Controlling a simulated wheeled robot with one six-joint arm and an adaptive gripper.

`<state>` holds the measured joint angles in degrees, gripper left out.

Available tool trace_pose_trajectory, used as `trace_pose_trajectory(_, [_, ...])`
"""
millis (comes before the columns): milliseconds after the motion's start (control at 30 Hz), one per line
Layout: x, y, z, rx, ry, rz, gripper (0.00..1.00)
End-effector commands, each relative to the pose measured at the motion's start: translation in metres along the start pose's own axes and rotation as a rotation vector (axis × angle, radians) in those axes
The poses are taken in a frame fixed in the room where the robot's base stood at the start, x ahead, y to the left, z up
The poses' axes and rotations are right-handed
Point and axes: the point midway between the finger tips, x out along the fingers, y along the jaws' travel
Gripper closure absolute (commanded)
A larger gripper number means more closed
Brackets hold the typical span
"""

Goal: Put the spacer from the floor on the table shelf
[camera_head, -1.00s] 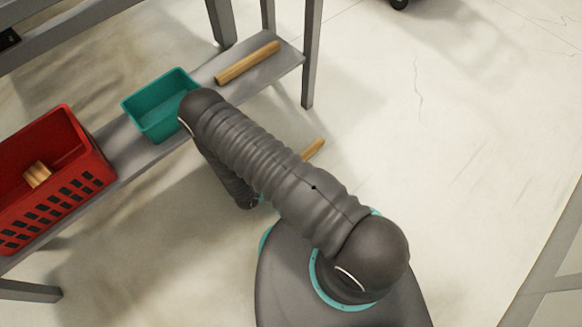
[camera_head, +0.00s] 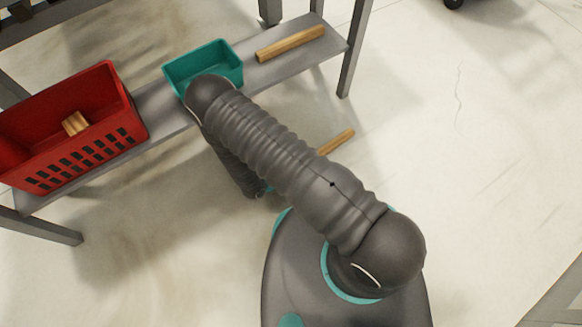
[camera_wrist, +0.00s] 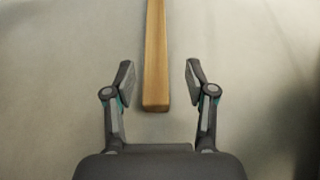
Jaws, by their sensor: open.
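A wooden spacer (camera_head: 337,142) lies on the floor in front of the shelf, partly hidden behind my arm in the head view. In the wrist view the spacer (camera_wrist: 155,60) runs away from me, with its near end between the fingertips of my gripper (camera_wrist: 158,82). The gripper is open, with a gap on both sides of the spacer. How high the gripper is above the floor is hard to tell. The grey table shelf (camera_head: 277,73) is low and carries another wooden spacer (camera_head: 291,43) near its right end.
A teal bin (camera_head: 222,68) stands mid-shelf, partly behind my arm. A red crate (camera_head: 105,135) with a wooden piece (camera_head: 75,123) in it stands on the left. A table leg (camera_head: 355,55) rises at the right end. The floor to the right is clear.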

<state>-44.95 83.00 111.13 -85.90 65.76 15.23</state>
Motion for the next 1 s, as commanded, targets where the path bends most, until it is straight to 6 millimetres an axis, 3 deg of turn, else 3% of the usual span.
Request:
trace_pose_trajectory(100, [-0.025, 0.002, 0.001, 0.001, 0.001, 0.006, 0.44])
trace_pose_trajectory(333, [-0.059, 0.001, 0.000, 0.002, 0.001, 0.003, 0.44])
trace_pose_trajectory(700, [-0.073, 0.001, 0.004, 0.012, 0.003, -0.008, 0.44])
trace_pose_trajectory(867, [-0.080, 0.014, 0.036, 0.104, 0.026, -0.067, 0.44])
trace_pose_trajectory(1000, [-0.088, 0.026, 0.085, 0.244, 0.065, -0.165, 0.44])
